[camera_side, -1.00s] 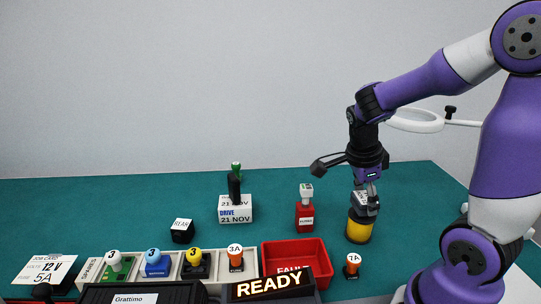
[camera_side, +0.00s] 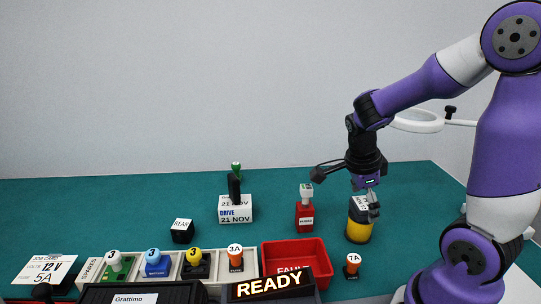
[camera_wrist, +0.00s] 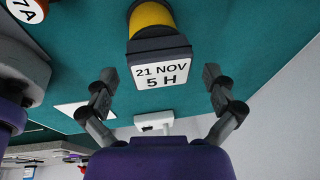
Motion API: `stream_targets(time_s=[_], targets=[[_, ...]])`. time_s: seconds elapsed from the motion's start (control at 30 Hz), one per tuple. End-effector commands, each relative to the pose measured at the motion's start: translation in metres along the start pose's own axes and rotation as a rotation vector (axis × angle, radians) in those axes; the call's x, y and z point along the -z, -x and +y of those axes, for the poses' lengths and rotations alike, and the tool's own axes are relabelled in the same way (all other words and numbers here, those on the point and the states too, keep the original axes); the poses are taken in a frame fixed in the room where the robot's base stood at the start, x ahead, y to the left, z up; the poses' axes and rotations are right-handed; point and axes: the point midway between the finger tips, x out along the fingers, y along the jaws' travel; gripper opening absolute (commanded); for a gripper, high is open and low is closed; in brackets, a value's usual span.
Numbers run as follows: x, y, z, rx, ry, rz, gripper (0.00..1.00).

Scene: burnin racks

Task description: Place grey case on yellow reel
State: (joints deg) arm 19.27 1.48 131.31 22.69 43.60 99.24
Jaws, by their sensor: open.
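The grey case (camera_side: 358,209), a dark block with a white label, sits on top of the yellow reel (camera_side: 358,232) at the right of the mat. In the wrist view the case (camera_wrist: 160,64) shows its label "21 NOV 5 H", with the yellow reel (camera_wrist: 151,17) directly behind it. The two look in contact and lined up. My gripper (camera_side: 373,207) is beside the case in the side view. In the wrist view my gripper (camera_wrist: 164,92) is open, its fingers spread on either side of the case with visible gaps. The reel's base is hidden in the wrist view.
A red tray (camera_side: 324,254) and an orange 7A piece (camera_side: 352,266) lie in front. A white ring (camera_side: 417,121) is behind the arm. Green mat is clear behind the reel.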

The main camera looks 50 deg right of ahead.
Motion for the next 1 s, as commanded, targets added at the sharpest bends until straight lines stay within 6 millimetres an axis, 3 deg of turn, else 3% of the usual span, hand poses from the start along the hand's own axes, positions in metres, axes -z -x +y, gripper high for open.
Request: stream_targets(time_s=[0.17, 0.5, 0.77, 0.87, 1.0], targets=[[0.0, 0.02, -0.002, 0.008, 0.001, -0.002, 0.99], [-0.001, 0.099, -0.001, 0.005, 0.001, -0.004, 0.99], [0.0, 0.121, 0.0, 0.007, 0.027, -0.004, 0.99], [-0.003, 0.125, 0.003, 0.057, 0.252, -0.034, 0.99], [-0.023, 0.128, 0.017, 0.249, 0.944, -0.092, 0.99]])
